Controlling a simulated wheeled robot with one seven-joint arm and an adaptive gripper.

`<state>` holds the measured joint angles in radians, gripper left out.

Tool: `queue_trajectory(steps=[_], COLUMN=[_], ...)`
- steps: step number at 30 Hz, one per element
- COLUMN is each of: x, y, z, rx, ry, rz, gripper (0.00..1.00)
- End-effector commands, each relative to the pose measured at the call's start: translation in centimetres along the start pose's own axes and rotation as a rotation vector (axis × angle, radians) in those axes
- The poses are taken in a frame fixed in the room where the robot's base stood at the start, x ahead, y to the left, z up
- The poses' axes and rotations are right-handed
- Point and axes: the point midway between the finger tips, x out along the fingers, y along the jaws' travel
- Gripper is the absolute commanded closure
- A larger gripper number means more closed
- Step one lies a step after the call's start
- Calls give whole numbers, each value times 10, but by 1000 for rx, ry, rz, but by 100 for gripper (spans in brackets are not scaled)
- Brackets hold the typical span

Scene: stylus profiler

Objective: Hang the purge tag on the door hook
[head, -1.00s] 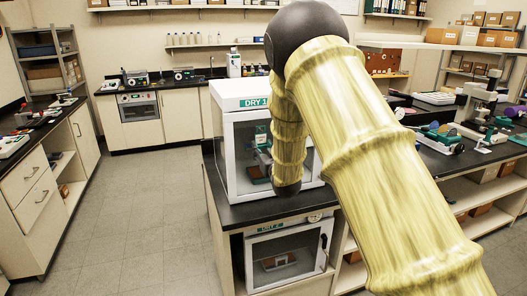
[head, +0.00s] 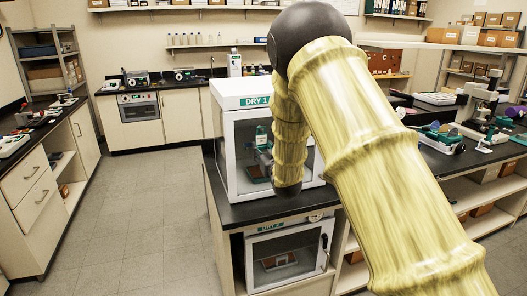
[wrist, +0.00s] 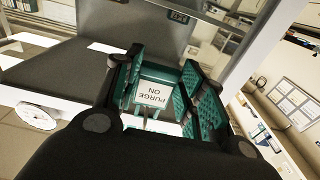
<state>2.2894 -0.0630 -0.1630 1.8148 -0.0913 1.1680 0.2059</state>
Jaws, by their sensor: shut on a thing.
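The purge tag (wrist: 152,92) is a small white plate with dark "PURGE ON" lettering, upside down in the wrist view. My gripper (wrist: 167,88), with teal ribbed pads, is shut on it. In the head view my arm covers most of the gripper; a small teal and grey shape (head: 261,138) shows beside the arm, in front of or reflected in the glass. The white DRY 1 cabinet (head: 240,102) stands on the black counter, its glass door partly behind my arm. I cannot make out the door hook in either view.
The DRY 2 cabinet (head: 284,238) sits under the counter (head: 228,210), with a dark door handle. A side bench (head: 440,155) with instruments stands at right. The floor (head: 150,220) at left is clear.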

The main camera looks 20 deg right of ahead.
Motion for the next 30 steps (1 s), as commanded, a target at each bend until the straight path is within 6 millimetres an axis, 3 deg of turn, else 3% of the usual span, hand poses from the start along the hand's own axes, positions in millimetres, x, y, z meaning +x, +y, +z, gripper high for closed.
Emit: queue_trajectory(steps=[4, 5, 9, 30], x=[0, 0, 0, -8], y=[0, 0, 0, 0], z=[0, 0, 0, 0], rx=[0, 0, 0, 0], ry=[0, 0, 0, 0], rz=[0, 0, 0, 0], gripper=[100, 57, 35, 39])
